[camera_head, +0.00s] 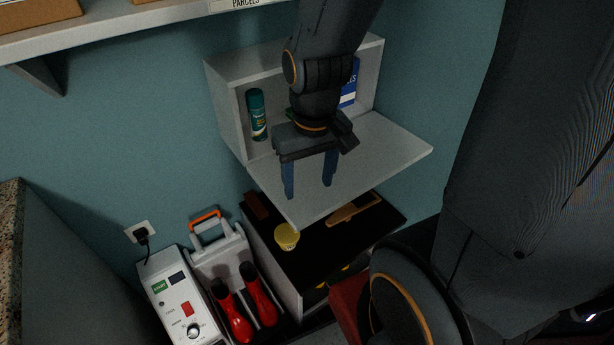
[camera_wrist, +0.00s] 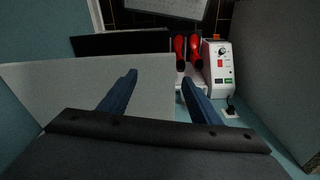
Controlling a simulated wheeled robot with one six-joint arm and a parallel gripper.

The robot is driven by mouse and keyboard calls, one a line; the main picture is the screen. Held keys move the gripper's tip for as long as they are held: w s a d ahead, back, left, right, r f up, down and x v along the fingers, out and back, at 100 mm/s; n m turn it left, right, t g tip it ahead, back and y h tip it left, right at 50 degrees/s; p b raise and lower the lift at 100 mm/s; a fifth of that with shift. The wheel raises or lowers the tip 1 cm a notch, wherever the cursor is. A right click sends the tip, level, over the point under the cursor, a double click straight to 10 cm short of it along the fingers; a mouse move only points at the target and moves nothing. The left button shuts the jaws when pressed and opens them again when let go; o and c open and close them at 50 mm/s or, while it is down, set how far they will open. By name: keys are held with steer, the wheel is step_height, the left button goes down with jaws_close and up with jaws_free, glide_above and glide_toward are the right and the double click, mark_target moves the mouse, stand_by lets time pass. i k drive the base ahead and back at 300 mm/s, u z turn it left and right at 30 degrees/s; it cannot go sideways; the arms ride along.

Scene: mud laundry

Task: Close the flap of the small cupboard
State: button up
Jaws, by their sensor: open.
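The small cupboard (camera_head: 227,105) is a light grey box on the teal wall. Its flap (camera_head: 385,155) is hinged at the bottom and hangs open, lying about level and sticking out to the front. The flap also shows in the wrist view (camera_wrist: 60,90) as a pale panel. My gripper (camera_head: 308,190) is open and empty, its two blue fingers pointing down. In the head view the fingers overlap the flap's left part; whether they touch it I cannot tell. In the wrist view the gripper (camera_wrist: 158,82) has one finger over the flap and the other past its edge.
In the cupboard stand a green spray can (camera_head: 257,115) and a blue box (camera_head: 349,85). Below is a black-topped bench (camera_head: 315,245) with a yellow cup (camera_head: 286,237) and a wooden brush (camera_head: 354,208). Red boots (camera_head: 262,295) and a white machine (camera_head: 180,300) stand left. A parcel shelf (camera_head: 110,25) is above.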

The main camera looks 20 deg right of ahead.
mark_target(386, 148)
steer(key=u, duration=0.05)
steer(key=k, duration=0.5)
steer(key=z, duration=2.9)
steer(key=k, duration=0.75)
steer(key=u, duration=1.65)
steer(key=i, duration=0.5)
steer(key=u, duration=0.1)
